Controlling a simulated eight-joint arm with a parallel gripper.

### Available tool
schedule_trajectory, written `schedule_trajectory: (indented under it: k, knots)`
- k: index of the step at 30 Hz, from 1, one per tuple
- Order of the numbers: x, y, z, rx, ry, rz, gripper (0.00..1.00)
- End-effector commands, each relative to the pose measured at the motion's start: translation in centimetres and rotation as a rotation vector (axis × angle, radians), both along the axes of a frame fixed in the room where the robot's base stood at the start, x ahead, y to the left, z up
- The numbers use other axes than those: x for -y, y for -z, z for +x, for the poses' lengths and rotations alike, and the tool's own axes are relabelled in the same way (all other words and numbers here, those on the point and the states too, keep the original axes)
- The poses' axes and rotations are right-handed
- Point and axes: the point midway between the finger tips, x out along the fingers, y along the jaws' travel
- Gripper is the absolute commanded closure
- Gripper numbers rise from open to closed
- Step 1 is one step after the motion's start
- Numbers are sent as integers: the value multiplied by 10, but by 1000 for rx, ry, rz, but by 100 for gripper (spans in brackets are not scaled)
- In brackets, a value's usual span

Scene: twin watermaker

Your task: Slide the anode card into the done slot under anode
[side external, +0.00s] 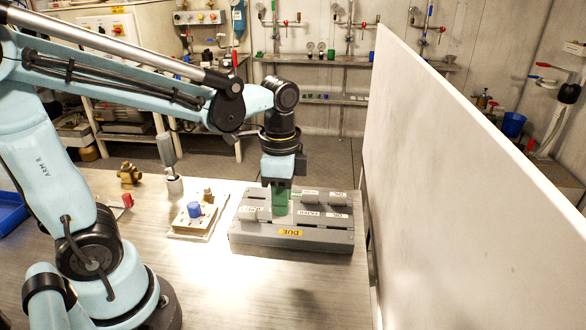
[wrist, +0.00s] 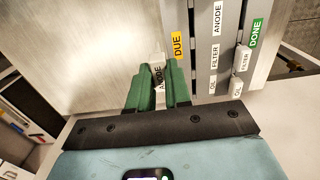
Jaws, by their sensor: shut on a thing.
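The anode card (wrist: 158,82) is a pale card marked ANODE. In the wrist view it sits upright between the two green fingers of my gripper (wrist: 158,88), which is shut on it. The side view shows my gripper (side external: 280,203) pointing down over the back left part of the grey card holder (side external: 290,244); the card is not clear there. I cannot tell whether the card touches a slot. The wrist view shows the holder's DUE label (wrist: 178,45), green DONE label (wrist: 257,32) and ANODE label (wrist: 217,18). No card shows in the part of the done row beside ANODE.
White FILTER (wrist: 243,58) and OIL (wrist: 236,88) cards stand in the done row. A plate with a blue knob (side external: 195,209) lies left of the holder. A brass fitting (side external: 129,173) is farther left. A tall white panel (side external: 470,170) borders the right side.

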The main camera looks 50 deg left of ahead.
Motion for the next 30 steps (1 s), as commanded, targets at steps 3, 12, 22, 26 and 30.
schedule_trajectory:
  k: [3,12,22,26,30]
  knots:
    - [23,-14,-10,0,7,0,100]
    - [48,-33,-19,0,-1,0,100]
    - [-17,-35,39,0,-14,0,100]
    - [-57,-30,61,0,-12,0,100]
    - [-91,-25,74,0,-7,0,100]
